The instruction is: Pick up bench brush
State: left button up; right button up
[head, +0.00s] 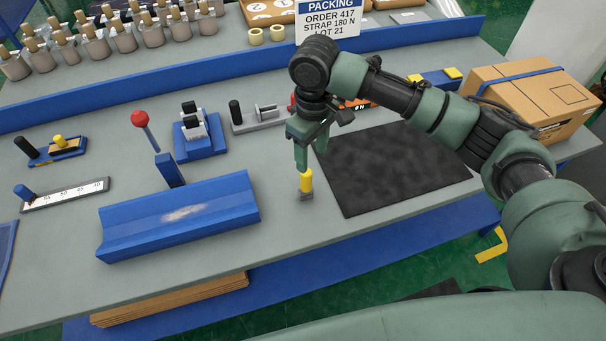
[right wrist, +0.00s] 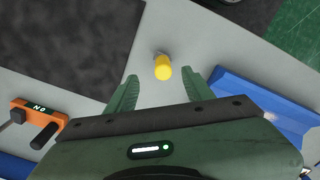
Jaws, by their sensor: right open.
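The bench brush (head: 306,184) looks like a small upright piece with a yellow handle and a grey lower end. It stands on the grey bench between the blue trough and the dark mat. My right gripper (head: 309,156) is open and points down just above it. In the right wrist view the yellow top of the brush (right wrist: 162,71) lies ahead of the gap between the two green fingers (right wrist: 162,88). No contact shows between fingers and brush. My left gripper is not in view.
A blue trough (head: 180,216) lies left of the brush, and a dark mat (head: 395,168) lies right. Behind are a blue fixture (head: 200,148), a grey clamp device (head: 258,121) and a packing sign (head: 328,19). A cardboard box (head: 535,92) stands at the right.

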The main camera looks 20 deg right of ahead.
aim_at(308, 174)
jog(key=f, duration=0.1)
jog(key=w+f, duration=0.1)
jog(key=f, duration=0.1)
jog(key=shift+w+p, duration=0.2)
jog(key=shift+p, duration=0.1)
jog(key=shift+s+a+f+p, duration=0.3)
jog(key=shift+s+f+p, duration=0.25)
jog(key=shift+s+f, duration=0.1)
jog(key=f, duration=0.3)
jog(key=shift+w+a+f+p, duration=0.1)
jog(key=shift+w+f+p, duration=0.15)
jog(key=shift+w+p, duration=0.1)
jog(key=shift+f, duration=0.15)
jog(key=shift+s, duration=0.1)
jog(key=c, duration=0.5)
grip_shut()
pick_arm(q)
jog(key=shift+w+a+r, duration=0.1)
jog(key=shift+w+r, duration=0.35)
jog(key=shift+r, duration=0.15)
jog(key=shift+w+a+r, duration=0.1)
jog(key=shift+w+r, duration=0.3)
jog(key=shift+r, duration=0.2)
